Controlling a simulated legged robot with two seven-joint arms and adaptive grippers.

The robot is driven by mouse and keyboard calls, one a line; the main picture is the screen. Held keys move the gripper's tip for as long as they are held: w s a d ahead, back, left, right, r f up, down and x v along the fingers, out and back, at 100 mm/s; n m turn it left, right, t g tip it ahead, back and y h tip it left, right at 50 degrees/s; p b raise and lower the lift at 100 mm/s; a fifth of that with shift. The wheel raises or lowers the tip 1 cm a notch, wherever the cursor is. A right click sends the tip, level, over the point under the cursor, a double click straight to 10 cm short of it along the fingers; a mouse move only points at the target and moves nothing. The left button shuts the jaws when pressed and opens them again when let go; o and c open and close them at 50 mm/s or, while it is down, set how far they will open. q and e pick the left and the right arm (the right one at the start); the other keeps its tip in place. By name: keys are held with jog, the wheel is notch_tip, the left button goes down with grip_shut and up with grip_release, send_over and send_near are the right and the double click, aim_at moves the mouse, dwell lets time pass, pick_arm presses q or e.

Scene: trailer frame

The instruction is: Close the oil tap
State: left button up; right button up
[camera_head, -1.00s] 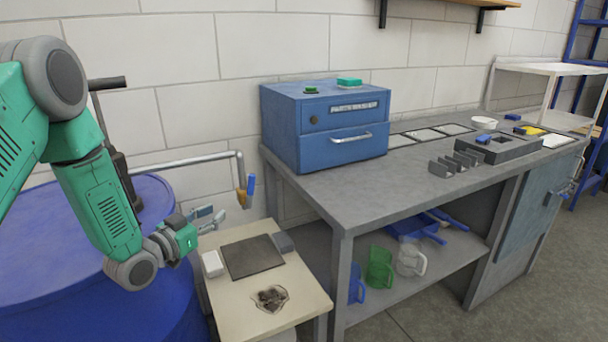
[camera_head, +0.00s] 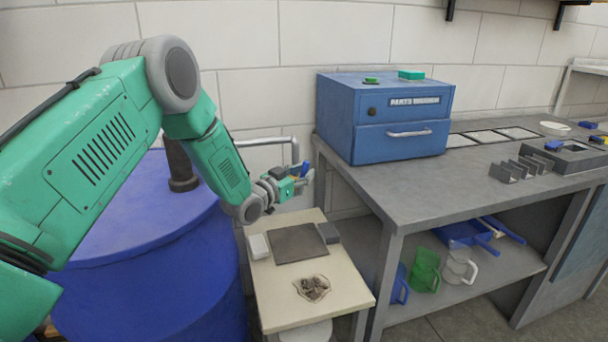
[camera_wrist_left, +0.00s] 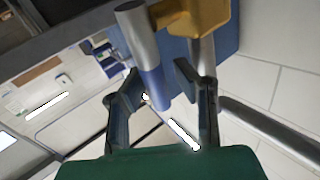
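The oil tap sits at the end of a grey pipe (camera_head: 268,141) that comes from the blue drum (camera_head: 120,265). Its blue handle (camera_head: 306,168) shows just past my left gripper (camera_head: 300,183) in the head view, where the gripper hides most of the tap. In the left wrist view, the brass tap body (camera_wrist_left: 198,18) is at the top and the blue handle (camera_wrist_left: 154,88) points down between the two fingers of my left gripper (camera_wrist_left: 160,85). The fingers are open, with a gap on the handle's right; contact is not clear. My right gripper is not in view.
A grey workbench (camera_head: 430,190) with a blue parts cabinet (camera_head: 400,115) is to the right. Jugs stand on its lower shelf.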

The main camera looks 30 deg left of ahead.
pick_arm(q)
jog(key=shift+d, duration=0.1)
jog(key=shift+d+r, duration=0.1)
jog(key=shift+d, duration=0.05)
grip_shut()
jog(key=shift+w+p, duration=0.1)
jog(key=shift+p, duration=0.2)
jog(key=shift+w+d+m+g+p, duration=0.1)
jog(key=shift+w+m+g+p, duration=0.05)
jog(key=shift+m+g+p, duration=0.35)
jog(key=w+d+f+m+g+y+p, duration=0.2)
jog(key=f+m+g+y+p, duration=0.3)
jog(key=g+p, duration=0.3)
jog(key=shift+w+d+f+g+y, duration=0.25)
jog(key=shift+w+g+y, duration=0.3)
jog(key=shift+g, duration=0.95)
